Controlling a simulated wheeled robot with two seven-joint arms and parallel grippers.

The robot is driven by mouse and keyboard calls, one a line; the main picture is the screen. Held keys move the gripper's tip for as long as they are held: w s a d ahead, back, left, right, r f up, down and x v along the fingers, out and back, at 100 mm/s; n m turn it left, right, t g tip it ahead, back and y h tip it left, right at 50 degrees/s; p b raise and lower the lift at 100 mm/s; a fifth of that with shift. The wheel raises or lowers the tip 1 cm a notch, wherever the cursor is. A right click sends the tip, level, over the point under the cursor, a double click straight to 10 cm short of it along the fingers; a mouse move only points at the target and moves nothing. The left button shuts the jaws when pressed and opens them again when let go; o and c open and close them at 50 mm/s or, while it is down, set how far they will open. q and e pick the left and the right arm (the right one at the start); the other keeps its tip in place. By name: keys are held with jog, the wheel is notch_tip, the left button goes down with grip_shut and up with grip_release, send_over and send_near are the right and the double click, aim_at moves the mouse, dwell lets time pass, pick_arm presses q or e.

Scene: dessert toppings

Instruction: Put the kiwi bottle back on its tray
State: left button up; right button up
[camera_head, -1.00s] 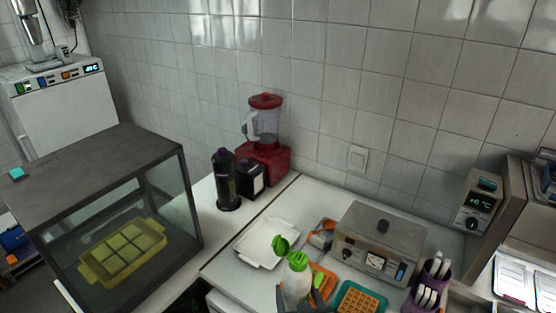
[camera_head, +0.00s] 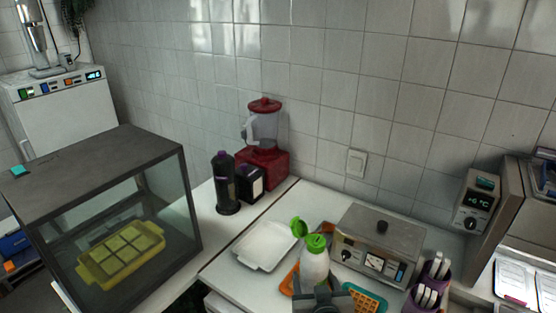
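The kiwi bottle (camera_head: 314,264), taken to be the white bottle with the green cap, is right of the white tray (camera_head: 264,247) in the head view. A round green lid (camera_head: 298,228) shows at the upper left of its cap and seems to belong to it. A dark gripper (camera_head: 322,296) at the bottom edge, apparently my right one, is around the bottle's lower part and seems shut on it. Its fingertips and the bottle's base are hidden. The white tray looks empty. My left gripper is not in view.
An orange tray (camera_head: 286,281) is partly hidden behind the bottle. A teal tray (camera_head: 368,297) lies to the right. The metal waffle maker (camera_head: 378,242) stands behind, with a purple cutlery holder (camera_head: 424,293) beside it. A dark bottle (camera_head: 225,183) and red blender (camera_head: 263,150) stand at back left.

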pick_arm(q)
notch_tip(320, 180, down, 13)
jog(key=b, duration=1.2)
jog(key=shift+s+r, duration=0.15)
pick_arm(e)
jog(key=w+d+r, duration=0.2)
jog(key=d+r, duration=0.9)
jog(key=r, duration=0.3)
jog(key=shift+w+d+m+h, duration=0.2)
jog(key=shift+w+m+h, duration=0.1)
jog(key=shift+w+m, duration=0.1)
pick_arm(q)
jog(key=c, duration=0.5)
pick_arm(e)
jog(key=shift+s+d, duration=0.1)
jog(key=shift+d, duration=0.05)
